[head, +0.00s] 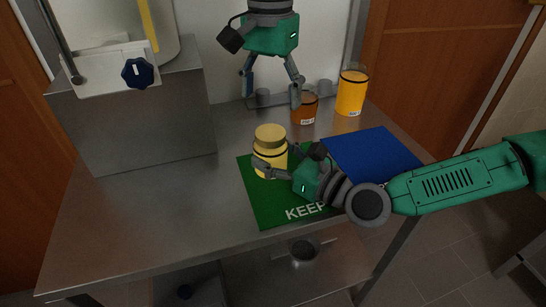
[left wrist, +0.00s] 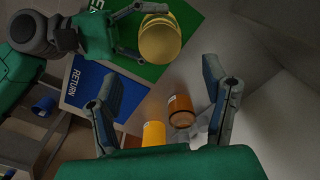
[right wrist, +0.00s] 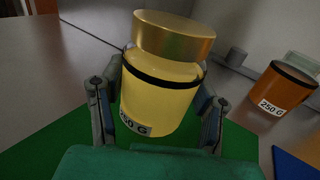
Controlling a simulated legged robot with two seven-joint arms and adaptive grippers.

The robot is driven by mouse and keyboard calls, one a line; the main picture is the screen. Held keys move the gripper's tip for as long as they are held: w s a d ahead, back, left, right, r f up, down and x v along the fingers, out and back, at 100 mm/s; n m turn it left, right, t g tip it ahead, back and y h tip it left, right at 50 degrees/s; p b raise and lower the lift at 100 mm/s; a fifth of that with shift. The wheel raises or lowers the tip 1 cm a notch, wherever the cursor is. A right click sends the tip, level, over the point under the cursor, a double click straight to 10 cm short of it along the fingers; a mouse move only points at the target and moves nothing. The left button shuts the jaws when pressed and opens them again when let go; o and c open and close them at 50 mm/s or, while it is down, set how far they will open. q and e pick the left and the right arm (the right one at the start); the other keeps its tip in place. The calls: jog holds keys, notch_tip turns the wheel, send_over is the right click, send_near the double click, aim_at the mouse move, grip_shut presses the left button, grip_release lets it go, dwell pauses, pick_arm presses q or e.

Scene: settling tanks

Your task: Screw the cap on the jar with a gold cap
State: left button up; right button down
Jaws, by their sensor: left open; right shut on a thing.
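The jar with a gold cap (head: 266,156) is pale yellow with a black band and stands upright at the green mat's upper left. The gold cap (head: 270,132) rests on its top; I cannot tell how tightly. In the right wrist view the jar (right wrist: 158,98) shows a "250 G" label below the cap (right wrist: 173,37). My right gripper (head: 277,160) is shut on the jar's body from the right, fingers on both sides. My left gripper (head: 271,99) is open and empty, above and behind the jar, fingers pointing down. The left wrist view shows the cap (left wrist: 159,39) beyond its fingers.
The green mat (head: 262,208) reads "KEEP". A blue mat (head: 372,153) reading "RETURN" lies to its right. A brown-orange jar (head: 304,113) and a yellow-orange jar (head: 352,95) stand at the back. A metal box (head: 140,120) fills the left rear. The table's left front is clear.

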aim_at(271, 131)
pick_arm(q)
jog(key=shift+f, duration=0.1)
pick_arm(e)
jog(key=shift+w, duration=0.1)
pick_arm(q)
jog(key=shift+f, duration=0.15)
jog(key=shift+f, duration=3.9)
jog(key=c, duration=1.3)
jog(key=shift+o, duration=0.2)
jog(key=o, duration=1.4)
jog(key=shift+c, duration=0.2)
